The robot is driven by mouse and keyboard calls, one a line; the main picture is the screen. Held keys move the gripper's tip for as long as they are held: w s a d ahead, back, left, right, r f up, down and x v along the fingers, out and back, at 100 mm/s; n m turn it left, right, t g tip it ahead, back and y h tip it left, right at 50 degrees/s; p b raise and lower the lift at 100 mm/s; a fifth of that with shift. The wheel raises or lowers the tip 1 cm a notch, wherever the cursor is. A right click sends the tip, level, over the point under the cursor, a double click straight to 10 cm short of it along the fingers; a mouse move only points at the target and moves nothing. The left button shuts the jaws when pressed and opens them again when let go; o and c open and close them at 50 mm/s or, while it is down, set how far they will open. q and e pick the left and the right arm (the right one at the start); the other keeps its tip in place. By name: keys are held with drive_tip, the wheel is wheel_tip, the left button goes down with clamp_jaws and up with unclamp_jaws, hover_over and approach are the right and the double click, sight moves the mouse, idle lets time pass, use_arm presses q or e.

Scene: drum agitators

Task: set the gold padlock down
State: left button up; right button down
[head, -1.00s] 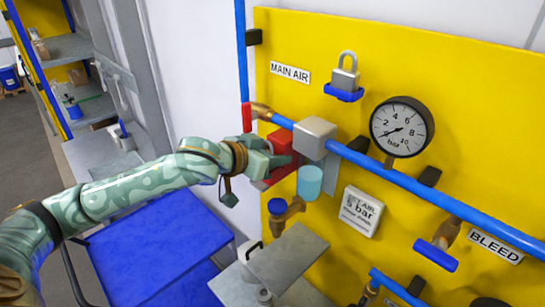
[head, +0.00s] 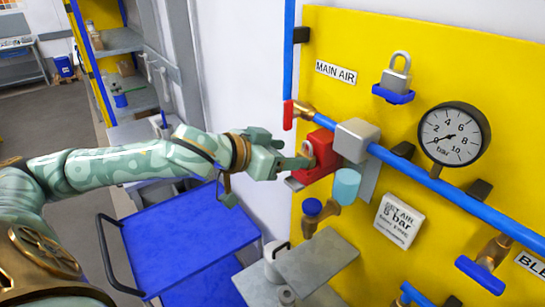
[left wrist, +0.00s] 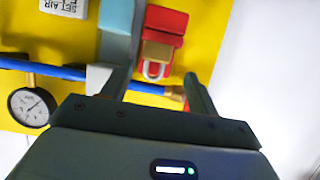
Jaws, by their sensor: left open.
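The gold padlock (head: 308,151) shows at the front of the red lockout piece (head: 320,158) on the blue pipe, partly hidden by my gripper. In the left wrist view the gold padlock (left wrist: 157,50) lies against the red piece (left wrist: 165,22), with its silver shackle turned toward me. My left gripper (head: 288,153) is open just left of the padlock. In the left wrist view its fingers (left wrist: 158,88) stand apart on either side, with a visible gap to the padlock. I cannot tell what bears the padlock. My right gripper is not in view.
A grey padlock (head: 397,76) sits on a blue holder (head: 393,95) on the yellow panel. A gauge (head: 453,134), a grey block (head: 353,140) and the pipe (head: 425,180) stand out right of the gripper. A blue cart (head: 185,240) and a grey shelf (head: 315,266) are below.

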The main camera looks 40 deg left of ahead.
use_arm(q)
drive_tip(key=p+v, duration=0.4)
drive_tip(key=shift+s+d+r, duration=0.1)
drive_tip(key=shift+s, duration=0.05)
